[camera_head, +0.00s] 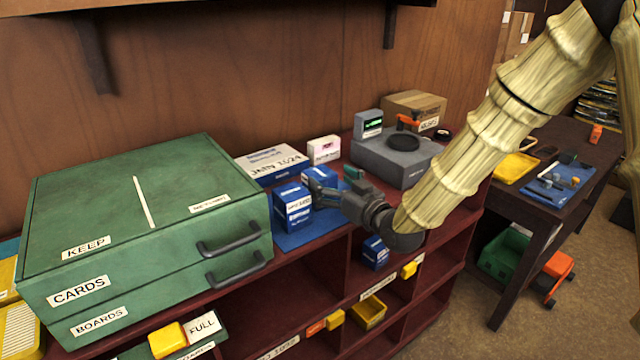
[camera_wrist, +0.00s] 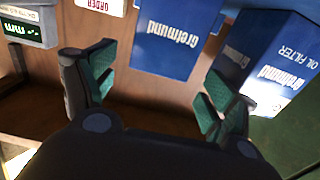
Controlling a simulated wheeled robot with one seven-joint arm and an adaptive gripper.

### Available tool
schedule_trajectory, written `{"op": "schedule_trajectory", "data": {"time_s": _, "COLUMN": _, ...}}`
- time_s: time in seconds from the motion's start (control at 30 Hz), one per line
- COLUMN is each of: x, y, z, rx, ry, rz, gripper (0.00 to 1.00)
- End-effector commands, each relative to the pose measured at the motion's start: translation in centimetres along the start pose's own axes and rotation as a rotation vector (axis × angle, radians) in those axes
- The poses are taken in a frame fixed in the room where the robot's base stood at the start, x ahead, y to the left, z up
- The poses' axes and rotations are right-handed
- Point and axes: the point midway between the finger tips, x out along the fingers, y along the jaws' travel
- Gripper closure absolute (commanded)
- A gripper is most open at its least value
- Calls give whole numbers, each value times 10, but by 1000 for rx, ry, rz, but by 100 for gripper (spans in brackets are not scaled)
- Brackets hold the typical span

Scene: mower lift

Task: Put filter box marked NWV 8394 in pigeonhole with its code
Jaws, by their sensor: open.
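Two blue-and-white filter boxes stand on the blue mat on the shelf top: a front one (camera_head: 292,207) and one behind it (camera_head: 319,176). A third blue box (camera_head: 375,252) sits in a pigeonhole below. Their small codes are too unclear to read, so I cannot tell which is NWV 8394. My gripper (camera_head: 338,184) is open and empty, just right of the two boxes. In the wrist view its fingers (camera_wrist: 158,92) are spread, with a blue Grolmund box (camera_wrist: 170,38) beyond the gap and an OIL FILTER box (camera_wrist: 272,62) beside the right finger.
A green card cabinet (camera_head: 150,220) stands left. A large blue-and-white box (camera_head: 271,163), a small white box (camera_head: 323,149), a grey machine (camera_head: 392,160) and a cardboard box (camera_head: 415,106) stand behind. Labelled pigeonholes below hold yellow bins (camera_head: 369,312). A side table (camera_head: 540,205) is at right.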

Motion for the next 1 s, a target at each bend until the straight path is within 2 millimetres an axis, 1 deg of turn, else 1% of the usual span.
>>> {"op": "schedule_trajectory", "data": {"time_s": 0.23, "x": 12, "y": 1, "z": -2, "rx": 0, "ry": -1, "rz": 1, "gripper": 14}}
{"op": "schedule_trajectory", "data": {"time_s": 0.53, "x": 42, "y": 3, "z": -1, "rx": -1, "ry": -1, "rz": 4, "gripper": 14}}
{"op": "schedule_trajectory", "data": {"time_s": 0.63, "x": 50, "y": 3, "z": 1, "rx": 0, "ry": -2, "rz": 5, "gripper": 14}}
{"op": "schedule_trajectory", "data": {"time_s": 0.73, "x": 54, "y": 4, "z": 1, "rx": 0, "ry": -2, "rz": 5, "gripper": 14}}
{"op": "schedule_trajectory", "data": {"time_s": 0.97, "x": 54, "y": 3, "z": 2, "rx": 0, "ry": -1, "rz": 5, "gripper": 14}}
{"op": "schedule_trajectory", "data": {"time_s": 1.0, "x": 54, "y": 3, "z": 2, "rx": 0, "ry": -1, "rz": 5, "gripper": 22}}
